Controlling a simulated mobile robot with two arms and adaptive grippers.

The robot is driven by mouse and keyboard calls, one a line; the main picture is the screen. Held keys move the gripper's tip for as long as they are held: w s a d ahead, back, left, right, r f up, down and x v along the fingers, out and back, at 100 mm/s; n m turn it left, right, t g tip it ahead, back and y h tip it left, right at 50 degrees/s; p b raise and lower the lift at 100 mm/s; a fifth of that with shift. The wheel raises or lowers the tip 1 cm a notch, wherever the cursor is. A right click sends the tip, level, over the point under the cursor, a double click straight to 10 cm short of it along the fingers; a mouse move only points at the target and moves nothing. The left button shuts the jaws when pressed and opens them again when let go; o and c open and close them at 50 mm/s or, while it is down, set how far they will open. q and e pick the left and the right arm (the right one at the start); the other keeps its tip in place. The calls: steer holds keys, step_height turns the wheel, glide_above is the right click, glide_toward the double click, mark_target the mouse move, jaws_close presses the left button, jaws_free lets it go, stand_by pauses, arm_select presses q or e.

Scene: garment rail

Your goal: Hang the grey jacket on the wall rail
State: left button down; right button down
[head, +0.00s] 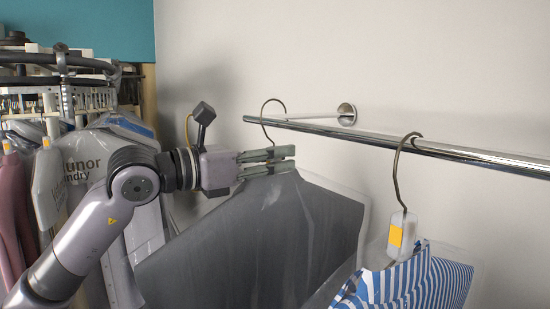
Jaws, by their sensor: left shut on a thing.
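The grey jacket (270,242) is in a clear plastic cover and hangs tilted below my left gripper (280,161). The gripper is shut on the top of its hanger, just under the wire hook (264,118). The hook rises above the fingers, close to the left end of the wall rail (330,130). I cannot tell whether the hook touches the rail. The rail is a chrome bar running from the centre to the right edge. My right gripper is not in view.
A blue-and-white striped shirt (415,283) hangs on the rail at the right by its own hook, with a yellow tag (395,236). A wall bracket (346,114) holds the rail. Covered garments (110,150) crowd a rack at the left. The rail between the hooks is clear.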

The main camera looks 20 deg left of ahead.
mark_target(215, 205)
arm_select(q)
steer(key=shift+f+b, duration=1.05)
steer(key=shift+b, duration=0.05)
steer(key=c, duration=1.4)
jaws_free()
steer(key=shift+s, duration=0.15)
steer(key=shift+c, duration=0.2)
steer(key=shift+f, duration=0.3)
steer(key=v, duration=1)
steer(key=shift+s+a+r, duration=0.1)
steer(key=shift+s+a, duration=0.15)
steer(key=shift+a, duration=0.1)
steer(key=shift+s+a+r, duration=0.1)
steer(key=shift+s+a, duration=0.2)
steer(key=shift+s, duration=0.15)
steer(key=shift+o, duration=1.2)
